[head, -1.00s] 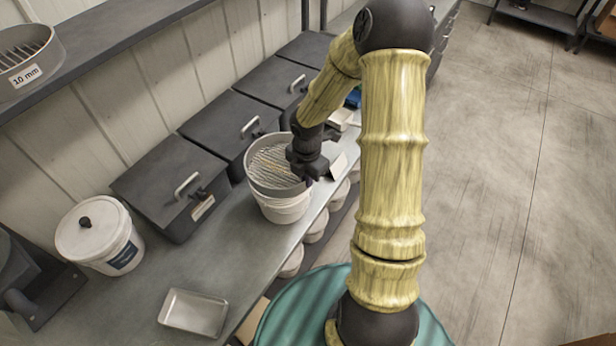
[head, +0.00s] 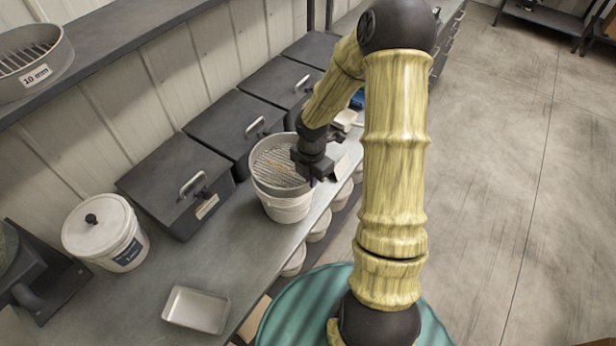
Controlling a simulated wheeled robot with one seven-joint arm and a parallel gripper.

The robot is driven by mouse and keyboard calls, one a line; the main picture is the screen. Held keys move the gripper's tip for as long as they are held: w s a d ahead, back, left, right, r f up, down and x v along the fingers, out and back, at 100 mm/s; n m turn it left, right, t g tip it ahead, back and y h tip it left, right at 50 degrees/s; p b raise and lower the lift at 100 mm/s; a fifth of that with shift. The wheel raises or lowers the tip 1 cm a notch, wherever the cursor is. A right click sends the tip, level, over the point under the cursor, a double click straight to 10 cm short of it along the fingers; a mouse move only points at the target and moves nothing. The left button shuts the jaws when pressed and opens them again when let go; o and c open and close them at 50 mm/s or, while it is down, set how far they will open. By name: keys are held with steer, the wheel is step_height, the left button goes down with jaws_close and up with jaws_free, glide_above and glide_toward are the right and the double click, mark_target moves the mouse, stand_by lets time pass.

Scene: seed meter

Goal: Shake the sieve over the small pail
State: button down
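The sieve (head: 272,152) is a round grey metal ring with a barred mesh floor and a little yellowish material on it. It sits over the mouth of the small white pail (head: 287,211) on the bench. I cannot tell whether it rests on the pail's rim or hangs just above it. My gripper (head: 312,170) is at the right side of the sieve's rim and appears shut on it. The fingertips are partly hidden by the gripper's own body.
A lidded white bucket (head: 104,233) and a shallow metal tray (head: 196,309) stand on the bench (head: 150,285). Dark lidded bins (head: 178,185) line the wall behind. Another sieve marked 10 mm (head: 35,60) is on the shelf above. Several small pails sit under the bench edge.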

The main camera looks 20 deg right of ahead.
steer(key=shift+a, duration=1)
steer(key=shift+d+p, duration=0.4)
steer(key=shift+d, duration=0.75)
